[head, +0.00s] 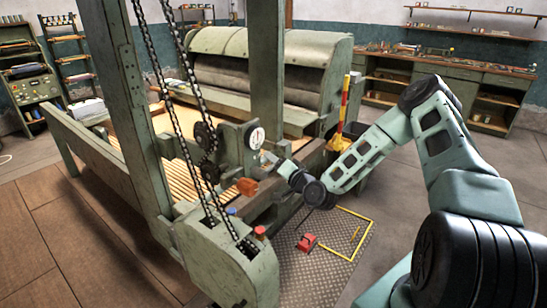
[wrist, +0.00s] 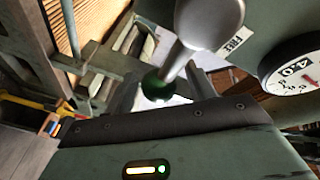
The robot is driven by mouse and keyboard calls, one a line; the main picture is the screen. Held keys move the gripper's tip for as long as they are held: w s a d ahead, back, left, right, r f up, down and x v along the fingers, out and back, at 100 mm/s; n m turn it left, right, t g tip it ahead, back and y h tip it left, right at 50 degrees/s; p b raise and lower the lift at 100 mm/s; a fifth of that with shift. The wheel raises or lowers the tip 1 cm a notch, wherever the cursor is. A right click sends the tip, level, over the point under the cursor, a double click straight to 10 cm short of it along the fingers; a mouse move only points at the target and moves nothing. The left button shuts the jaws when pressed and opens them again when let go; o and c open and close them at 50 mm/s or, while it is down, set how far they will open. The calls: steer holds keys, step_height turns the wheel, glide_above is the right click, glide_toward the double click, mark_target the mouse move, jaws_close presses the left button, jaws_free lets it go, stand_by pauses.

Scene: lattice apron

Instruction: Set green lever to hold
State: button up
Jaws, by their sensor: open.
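The green lever shows in the wrist view as a round green knob (wrist: 156,88) at the end of a thick grey shaft (wrist: 207,22). My gripper (wrist: 164,84) is open, with a grey finger on either side of the knob. I cannot tell whether either finger touches it. A white label reading FREE (wrist: 238,38) is on the green housing beside the shaft. I see no hold label. In the head view my gripper (head: 284,169) is at the green machine housing (head: 232,150), below its round dial; the lever is not clear there.
A white dial (wrist: 291,66) is right of the lever in the wrist view. An orange block (head: 247,187) and hanging chains (head: 205,155) are left of my gripper in the head view. A red object (head: 307,243) lies on the floor plate. Open floor lies to the right.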

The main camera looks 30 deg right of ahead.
steer(key=shift+w, duration=0.75)
jaws_close()
